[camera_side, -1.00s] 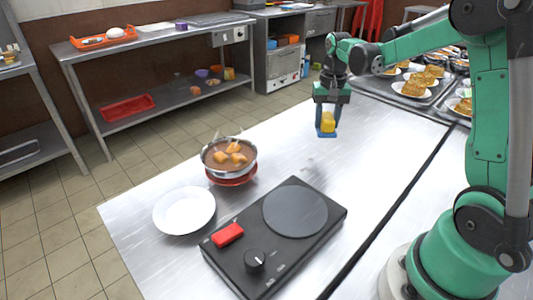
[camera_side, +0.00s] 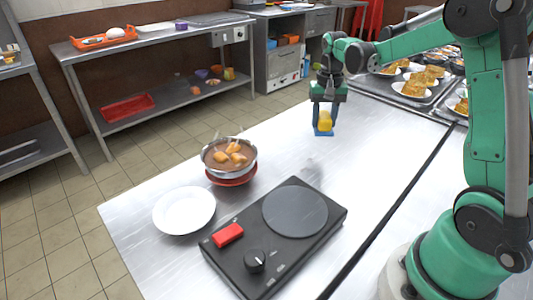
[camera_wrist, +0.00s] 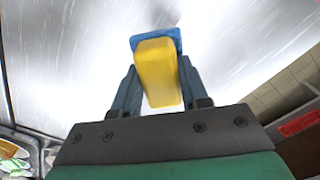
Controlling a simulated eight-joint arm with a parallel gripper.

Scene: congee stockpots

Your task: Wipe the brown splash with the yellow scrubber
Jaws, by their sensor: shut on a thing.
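The yellow scrubber (camera_side: 325,123) is a yellow block with a blue pad underneath. My gripper (camera_side: 323,127) is shut on it and points down over the far part of the steel table. In the wrist view the scrubber (camera_wrist: 158,75) sits between the two dark fingers of my gripper (camera_wrist: 158,88), its blue pad at the far end. I cannot tell whether the pad touches the table. I see no clear brown splash in either view. A faint dark smudge shows just beyond the pad in the wrist view, and I cannot tell whether it is a shadow.
A black hot plate (camera_side: 262,262) with a red block (camera_side: 228,235) lies on the steel table (camera_side: 270,150). A pot of brown food (camera_side: 229,156) on a red base and a white plate (camera_side: 184,210) stand to the left. Trays of plated food (camera_side: 411,89) are at the back right.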

